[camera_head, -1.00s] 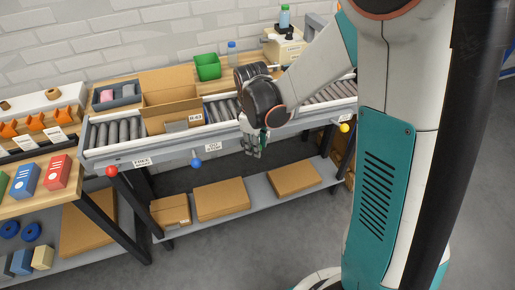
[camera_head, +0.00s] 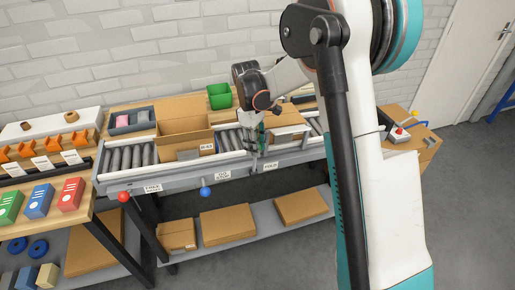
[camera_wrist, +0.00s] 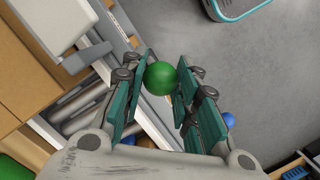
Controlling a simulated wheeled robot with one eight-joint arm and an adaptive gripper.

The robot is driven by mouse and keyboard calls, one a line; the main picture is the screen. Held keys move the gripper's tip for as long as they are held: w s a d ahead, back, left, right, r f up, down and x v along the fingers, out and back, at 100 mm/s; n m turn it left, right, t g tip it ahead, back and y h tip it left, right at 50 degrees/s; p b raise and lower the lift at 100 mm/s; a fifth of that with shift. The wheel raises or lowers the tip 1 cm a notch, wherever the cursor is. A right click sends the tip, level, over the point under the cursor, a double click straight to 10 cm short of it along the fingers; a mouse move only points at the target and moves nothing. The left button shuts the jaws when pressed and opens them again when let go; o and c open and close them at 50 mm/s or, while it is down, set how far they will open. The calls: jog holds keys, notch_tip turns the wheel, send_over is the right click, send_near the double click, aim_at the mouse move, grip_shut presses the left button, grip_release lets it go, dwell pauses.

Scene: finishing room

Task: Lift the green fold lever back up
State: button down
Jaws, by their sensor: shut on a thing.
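The green fold lever's round knob (camera_wrist: 160,78) shows in the wrist view between the two teal fingers of my gripper (camera_wrist: 162,85), which are shut on it. The lever's rod is hidden behind the knob and fingers. In the head view my gripper (camera_head: 261,140) is at the front rail of the roller conveyor (camera_head: 180,182), above the label reading FOLD (camera_head: 270,166). The knob cannot be made out there among the fingers.
A red-knobbed lever (camera_head: 124,197) and a blue-knobbed lever (camera_head: 205,192) hang from the rail to the left. An open cardboard box (camera_head: 184,132) stands on the rollers left of my gripper. Flat cartons (camera_head: 228,222) lie on the shelf below.

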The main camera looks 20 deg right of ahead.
jog(key=shift+w+r, duration=0.2)
jog(key=shift+w, duration=0.35)
jog(key=c, duration=1.6)
grip_release()
jog(key=o, duration=0.4)
jog(key=shift+w+d+f, duration=0.15)
jog(key=shift+w+f, duration=0.1)
jog(key=shift+w, duration=0.05)
jog(key=shift+s, duration=0.15)
jog(key=shift+r, duration=0.2)
jog(key=r, duration=0.3)
jog(key=w+r, duration=0.1)
jog(key=r, duration=0.3)
jog(key=w+a+r, duration=0.1)
jog(key=r, duration=0.3)
jog(key=shift+w+r, duration=0.2)
